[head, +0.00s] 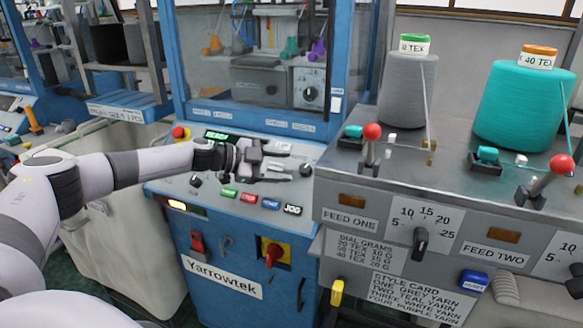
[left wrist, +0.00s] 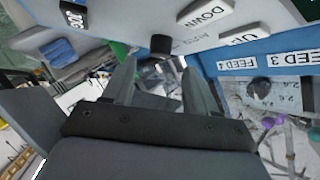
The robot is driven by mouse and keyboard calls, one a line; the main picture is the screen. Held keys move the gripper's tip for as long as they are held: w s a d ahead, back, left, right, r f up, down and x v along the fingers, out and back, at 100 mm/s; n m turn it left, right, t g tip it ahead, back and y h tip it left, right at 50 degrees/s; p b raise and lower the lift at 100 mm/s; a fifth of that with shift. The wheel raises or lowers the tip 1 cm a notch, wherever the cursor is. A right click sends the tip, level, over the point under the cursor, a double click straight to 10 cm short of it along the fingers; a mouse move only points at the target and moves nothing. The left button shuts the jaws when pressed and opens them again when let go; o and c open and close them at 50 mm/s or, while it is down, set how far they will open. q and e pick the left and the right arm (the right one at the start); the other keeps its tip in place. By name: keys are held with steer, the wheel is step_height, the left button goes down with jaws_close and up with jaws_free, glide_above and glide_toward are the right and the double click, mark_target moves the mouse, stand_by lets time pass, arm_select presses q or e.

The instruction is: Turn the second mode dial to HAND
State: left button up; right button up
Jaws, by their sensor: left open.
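A black dial knob (head: 305,170) stands at the right end of the blue machine's control panel (head: 215,160). My left gripper (head: 289,171) is just left of this knob in the head view, its jaws open and pointing at it. In the left wrist view, the black knob (left wrist: 160,43) shows ahead of and between the two open fingers, and no contact is visible. Small lettering, perhaps AUTO, is beside it, but I cannot read which setting the knob points to. Another black knob (head: 196,180) is at the panel's left. My right gripper is not in view.
Coloured push buttons, including JOG (head: 293,209), line the panel's front edge. DOWN (left wrist: 207,14) and UP (left wrist: 240,36) keys are close to the fingers. The grey feed bench (head: 345,190) with yarn cones stands right of the panel. A pale bin (head: 115,150) is at left.

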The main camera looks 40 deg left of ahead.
arm_select(q)
steer(key=shift+v, duration=1.4)
